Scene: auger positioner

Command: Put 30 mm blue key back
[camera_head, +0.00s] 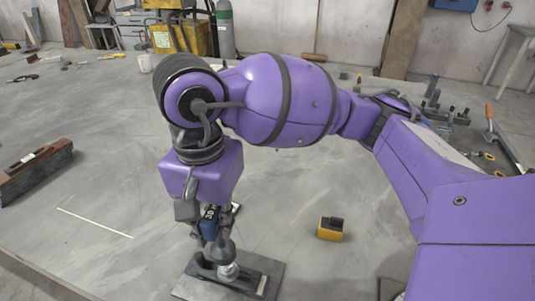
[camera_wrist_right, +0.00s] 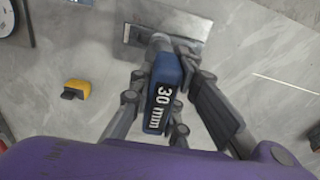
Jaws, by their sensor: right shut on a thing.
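The blue key (camera_wrist_right: 163,95), with "30 mm" in white on a black label, is between the fingers of my right gripper (camera_wrist_right: 165,72), which is shut on it. In the head view my right gripper (camera_head: 218,243) points down, with the blue key (camera_head: 209,222) partly hidden by its fingers. Below it lies a grey metal plate (camera_head: 196,289) with a dark raised holder (camera_head: 245,279) on it. The key's lower end is over this plate, which also shows in the wrist view (camera_wrist_right: 193,47). I cannot tell whether they touch. My left gripper is not in view.
A yellow and black block (camera_head: 330,230) stands right of the plate. A brown beam (camera_head: 35,168) lies at the far left, and a thin white strip (camera_head: 95,222) on the floor. Tools with orange handles (camera_head: 490,112) lie at the right. Floor around the plate is mostly clear.

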